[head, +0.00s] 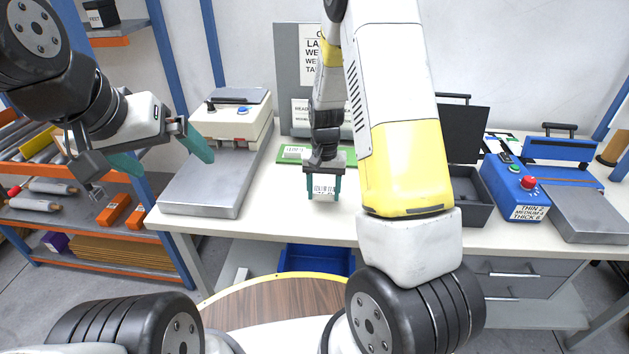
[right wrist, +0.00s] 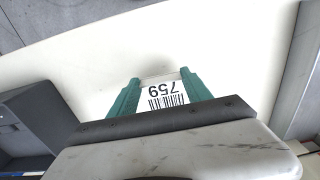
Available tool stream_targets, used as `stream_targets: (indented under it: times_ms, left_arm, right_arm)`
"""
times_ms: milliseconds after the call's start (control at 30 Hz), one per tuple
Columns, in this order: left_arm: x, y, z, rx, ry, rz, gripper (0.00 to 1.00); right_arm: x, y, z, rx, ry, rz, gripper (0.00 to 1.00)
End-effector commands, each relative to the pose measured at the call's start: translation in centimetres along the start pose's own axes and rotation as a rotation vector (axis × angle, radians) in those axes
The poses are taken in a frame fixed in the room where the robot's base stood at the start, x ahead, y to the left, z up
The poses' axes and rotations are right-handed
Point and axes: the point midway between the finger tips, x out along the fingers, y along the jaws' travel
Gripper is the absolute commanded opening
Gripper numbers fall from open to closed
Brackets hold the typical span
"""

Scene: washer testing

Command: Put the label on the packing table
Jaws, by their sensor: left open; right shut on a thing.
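The label (head: 323,188) is a small white piece with a barcode. My right gripper (head: 324,190) is shut on it, with a green finger on each side, over the front part of the white packing table (head: 270,225). I cannot tell whether the label touches the table. My left gripper (head: 165,160) is open and empty, left of the table near the grey scale plate.
A scale with a grey plate (head: 205,185) stands on the table's left. A green board (head: 296,153) lies behind my right gripper. A black box (head: 470,190) and a blue device with a red button (head: 515,185) stand at right. A blue bin (head: 315,260) is below.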

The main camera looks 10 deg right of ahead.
Motion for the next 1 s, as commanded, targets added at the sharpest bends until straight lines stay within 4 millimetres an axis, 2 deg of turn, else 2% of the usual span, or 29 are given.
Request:
stream_targets:
  times_ms: [167, 300, 400, 733, 767, 800, 867, 1000]
  left_arm:
    - [0.0, 0.0, 0.0, 0.000, 0.000, 0.000, 1.00]
    - [0.0, 0.0, 0.0, 0.000, 0.000, 0.000, 1.00]
    - [0.0, 0.0, 0.0, 0.000, 0.000, 0.000, 1.00]
    - [0.0, 0.0, 0.0, 0.000, 0.000, 0.000, 1.00]
    - [0.0, 0.0, 0.0, 0.000, 0.000, 0.000, 1.00]
    - [0.0, 0.0, 0.0, 0.000, 0.000, 0.000, 1.00]
    - [0.0, 0.0, 0.0, 0.000, 0.000, 0.000, 1.00]
    - [0.0, 0.0, 0.0, 0.000, 0.000, 0.000, 1.00]
  right_arm:
    - [0.3, 0.1, -1.3, 0.000, -0.001, 0.000, 0.19]
    - [2.7, 0.1, -1.0, 0.001, -0.005, 0.002, 0.19]
    - [3.6, 0.1, -1.0, 0.000, -0.002, 0.001, 0.19]
    - [3.9, 0.0, -1.0, 0.000, -0.001, 0.000, 0.19]
    - [3.9, 0.0, -1.0, 0.000, -0.001, 0.000, 0.59]
    - [3.9, 0.0, -1.1, 0.000, 0.000, 0.000, 0.67]
    - [3.9, 0.0, -1.1, 0.000, 0.000, 0.000, 0.79]
    - [3.9, 0.0, -1.1, 0.000, 0.000, 0.000, 0.79]
